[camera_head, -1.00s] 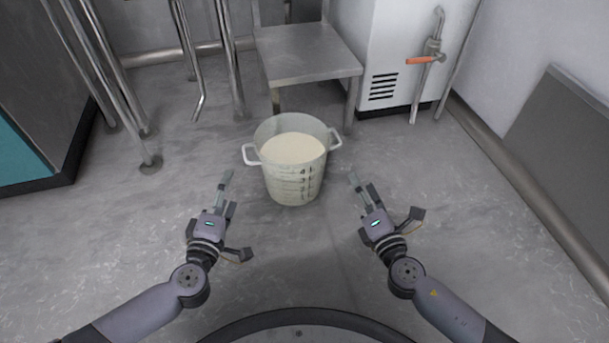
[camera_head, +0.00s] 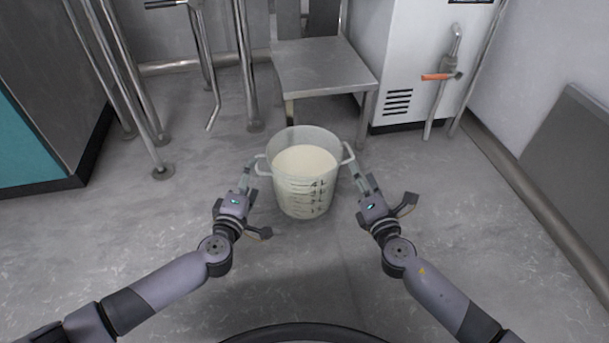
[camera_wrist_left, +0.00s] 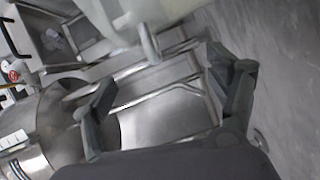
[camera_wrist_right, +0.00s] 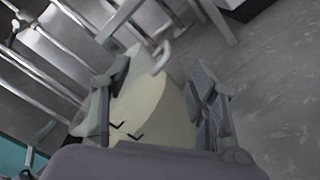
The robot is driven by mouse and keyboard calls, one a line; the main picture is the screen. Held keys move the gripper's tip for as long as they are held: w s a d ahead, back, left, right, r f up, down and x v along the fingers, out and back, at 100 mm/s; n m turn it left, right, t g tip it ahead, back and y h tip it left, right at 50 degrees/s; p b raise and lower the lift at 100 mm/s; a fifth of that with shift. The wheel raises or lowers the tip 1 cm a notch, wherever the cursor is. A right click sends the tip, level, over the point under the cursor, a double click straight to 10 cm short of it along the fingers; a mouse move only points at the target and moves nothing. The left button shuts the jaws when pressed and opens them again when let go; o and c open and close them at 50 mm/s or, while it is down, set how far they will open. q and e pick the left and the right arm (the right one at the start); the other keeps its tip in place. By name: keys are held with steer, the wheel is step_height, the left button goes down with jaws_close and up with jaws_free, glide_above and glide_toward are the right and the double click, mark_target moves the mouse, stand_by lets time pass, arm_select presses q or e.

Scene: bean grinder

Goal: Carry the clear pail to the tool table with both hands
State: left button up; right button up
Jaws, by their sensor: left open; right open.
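The clear pail (camera_head: 305,185) stands upright on the floor, partly filled with a pale cream material, with volume marks on its front. It has a white handle on each side; the left one (camera_head: 260,166) and the right one (camera_head: 347,153) are near my fingertips. My left gripper (camera_head: 251,184) is open beside the left handle; the left wrist view shows that handle (camera_wrist_left: 149,44) ahead between the fingers. My right gripper (camera_head: 365,181) is open just below the right handle, which also shows in the right wrist view (camera_wrist_right: 162,57). I cannot tell whether fingers touch the pail.
A low steel stand (camera_head: 322,68) is right behind the pail. Steel table legs (camera_head: 246,70) stand behind left. A white cabinet (camera_head: 408,65) with an orange-handled valve (camera_head: 438,76) is behind right. A floor pipe (camera_head: 535,200) runs along the right wall. Floor around the pail is clear.

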arm_select(q)
steer(key=w+d, duration=0.1)
steer(key=w, duration=0.7)
steer(key=shift+w+d+f, duration=0.3)
steer(key=shift+w, duration=0.1)
arm_select(e)
steer(key=x, duration=0.9)
arm_select(q)
steer(key=shift+c, duration=0.5)
arm_select(e)
steer(key=shift+c, duration=0.5)
